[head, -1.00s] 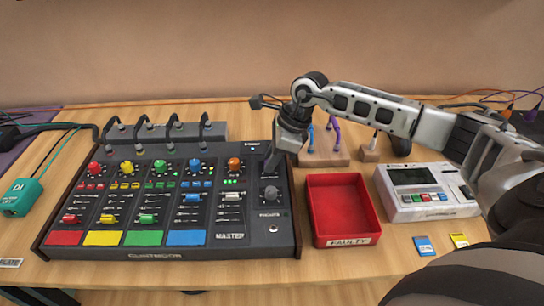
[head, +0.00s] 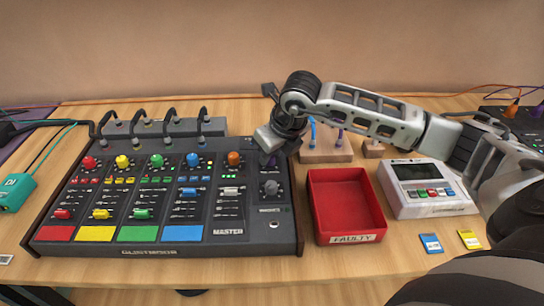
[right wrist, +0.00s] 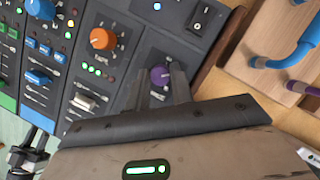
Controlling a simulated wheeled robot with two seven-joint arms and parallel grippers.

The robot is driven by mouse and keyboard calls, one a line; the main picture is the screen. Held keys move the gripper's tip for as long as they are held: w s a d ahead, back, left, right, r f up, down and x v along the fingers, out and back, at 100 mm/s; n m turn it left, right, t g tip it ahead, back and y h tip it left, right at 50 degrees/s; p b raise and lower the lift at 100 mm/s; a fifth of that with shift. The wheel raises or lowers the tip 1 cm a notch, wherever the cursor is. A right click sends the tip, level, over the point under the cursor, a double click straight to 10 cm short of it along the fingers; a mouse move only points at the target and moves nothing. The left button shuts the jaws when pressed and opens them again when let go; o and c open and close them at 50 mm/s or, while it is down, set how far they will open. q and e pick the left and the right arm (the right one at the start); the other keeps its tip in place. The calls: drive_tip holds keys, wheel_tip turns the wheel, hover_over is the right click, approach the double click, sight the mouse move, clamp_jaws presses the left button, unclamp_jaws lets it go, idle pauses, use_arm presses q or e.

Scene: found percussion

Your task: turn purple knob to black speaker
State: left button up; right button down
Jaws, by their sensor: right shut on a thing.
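The purple knob (right wrist: 160,75) is on the right-hand strip of the black mixer (head: 295,235), beside the orange knob. My right gripper (right wrist: 164,88) points down at the panel, with its fingers shut on the purple knob. In the head view my right gripper (head: 270,158) is at the upper right of the mixer and mostly covers the knob. The marks around the purple knob are too small or hidden to read, and I cannot make out a black speaker. My left gripper is not in view.
The orange knob (right wrist: 103,39) and a black switch (right wrist: 200,18) are close to the fingers. A grey knob (head: 271,189) is just below. A red tray (head: 378,222) stands right of the mixer, then a white device (head: 460,207). Cables run behind.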

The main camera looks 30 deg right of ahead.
drive_tip(key=shift+a+f+m+h+b, duration=0.1)
drive_tip(key=shift+m+h+b, duration=0.35)
drive_tip(key=shift+m, duration=0.55)
drive_tip(key=m+h+b, duration=0.1)
drive_tip(key=m+b, duration=0.1)
drive_tip(key=m, duration=0.1)
drive_tip(key=shift+w+a+m, duration=0.1)
drive_tip(key=shift+m, duration=0.3)
drive_tip(key=m+h, duration=0.1)
drive_tip(key=m, duration=0.1)
drive_tip(key=m+g+h+b, duration=0.1)
drive_tip(key=m, duration=0.2)
drive_tip(key=shift+a+g, duration=0.1)
drive_tip(key=shift+g, duration=0.2)
drive_tip(key=m, duration=0.1)
drive_tip(key=m+g+h, duration=0.1)
drive_tip(key=m, duration=0.1)
drive_tip(key=shift+w+r+m+p, duration=0.1)
drive_tip(key=shift+r+m+p, duration=0.2)
drive_tip(key=shift+p, duration=0.05)
use_arm(q)
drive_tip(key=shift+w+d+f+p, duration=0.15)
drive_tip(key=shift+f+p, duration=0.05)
drive_tip(key=shift+p, duration=0.6)
use_arm(e)
drive_tip(key=shift+w+m+g, duration=0.1)
drive_tip(key=shift+m+g, duration=0.3)
drive_tip(key=shift+m, duration=0.8)
drive_tip(key=shift+f, duration=0.1)
